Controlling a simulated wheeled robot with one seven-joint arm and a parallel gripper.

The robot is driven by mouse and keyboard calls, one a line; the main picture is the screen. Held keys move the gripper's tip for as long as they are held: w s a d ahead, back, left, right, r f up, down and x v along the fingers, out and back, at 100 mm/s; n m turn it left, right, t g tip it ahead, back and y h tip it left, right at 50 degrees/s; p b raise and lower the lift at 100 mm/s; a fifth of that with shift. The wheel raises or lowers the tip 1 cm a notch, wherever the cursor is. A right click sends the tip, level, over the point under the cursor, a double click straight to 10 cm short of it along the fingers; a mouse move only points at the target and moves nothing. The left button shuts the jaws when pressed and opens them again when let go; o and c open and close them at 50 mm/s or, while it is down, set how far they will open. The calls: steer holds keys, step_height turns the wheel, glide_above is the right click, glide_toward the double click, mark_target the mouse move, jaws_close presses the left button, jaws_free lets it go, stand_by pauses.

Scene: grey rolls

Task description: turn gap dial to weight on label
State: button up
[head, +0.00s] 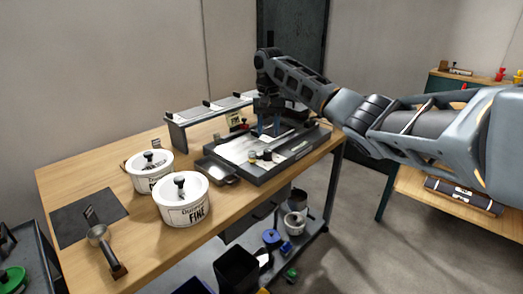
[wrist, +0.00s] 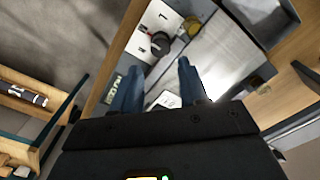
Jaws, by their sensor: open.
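A flat grey machine (head: 288,166) with a pale top lies near the table's right end. Small black and brass knobs stand at its front; the black ones include a knob (head: 267,155). In the wrist view a dark round knob (wrist: 160,43) sits on a white plate (wrist: 150,22) with a "1"-like mark; I cannot tell its setting or whether it is the gap dial. My gripper (head: 269,128) is above the machine, its blue fingers apart and empty. In the wrist view the gripper (wrist: 160,66) points toward the knob without visible contact. A small white label (wrist: 166,99) is partly hidden; its text is unreadable.
Two white lidded tubs, a rear tub (head: 149,173) and a front tub marked FINE (head: 182,203), stand left of the machine. A small tray (head: 217,171) lies beside it. A scoop (head: 104,246) lies front left. A grey rack (head: 208,113) stands behind. Bare wood (head: 85,176) is free at back left.

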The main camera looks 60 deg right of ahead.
mark_target(268, 150)
step_height(268, 150, down, 7)
steer(key=shift+f, duration=0.15)
steer(key=shift+c, duration=0.3)
steer(key=c, duration=0.7)
